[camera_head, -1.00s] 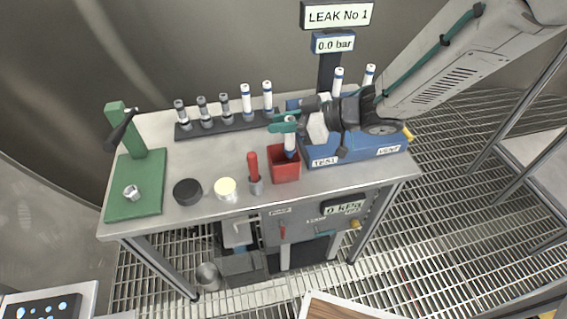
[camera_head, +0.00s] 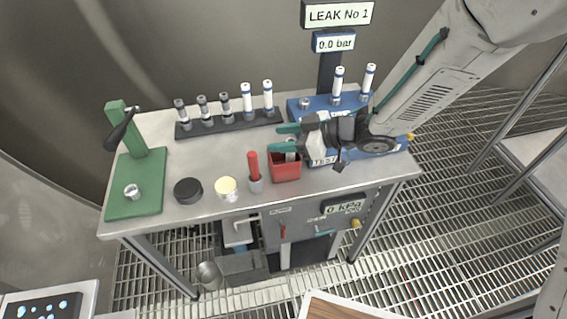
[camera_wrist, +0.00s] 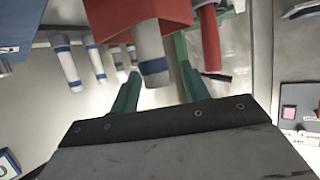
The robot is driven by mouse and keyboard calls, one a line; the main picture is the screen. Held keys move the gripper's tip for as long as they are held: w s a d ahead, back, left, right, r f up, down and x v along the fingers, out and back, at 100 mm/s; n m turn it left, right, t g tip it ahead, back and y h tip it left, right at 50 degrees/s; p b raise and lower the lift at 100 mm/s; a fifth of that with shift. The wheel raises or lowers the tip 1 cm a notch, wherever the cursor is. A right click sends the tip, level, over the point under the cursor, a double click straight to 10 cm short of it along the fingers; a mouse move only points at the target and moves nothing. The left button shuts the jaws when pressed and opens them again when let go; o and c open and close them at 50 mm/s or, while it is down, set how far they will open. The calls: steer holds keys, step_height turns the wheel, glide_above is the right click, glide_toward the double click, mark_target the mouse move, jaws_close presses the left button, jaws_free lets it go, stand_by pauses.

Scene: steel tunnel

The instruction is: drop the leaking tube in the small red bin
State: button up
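The small red bin (camera_head: 286,171) stands near the front edge of the bench. The leaking tube (camera_head: 291,150), white with a blue band, is in the bin with its upper end sticking out. In the wrist view the tube (camera_wrist: 150,55) shows against the red bin (camera_wrist: 120,18). My gripper (camera_head: 283,138) is open above the bin, with its green fingers spread on either side of the tube's end. In the wrist view my gripper (camera_wrist: 158,66) has clear gaps between the fingers and the tube. The tube's lower part is hidden by the bin.
A dark rack (camera_head: 228,125) holds several tubes behind the bin. The blue test stand (camera_head: 318,106) carries two upright tubes to the right. A red-handled tool (camera_head: 254,167), a cream disc (camera_head: 226,188), a black disc (camera_head: 188,191) and a green press (camera_head: 136,185) lie to the left.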

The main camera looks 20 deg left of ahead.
steer(key=v, duration=0.7)
steer(key=shift+d, duration=0.4)
steer(key=shift+r, duration=0.15)
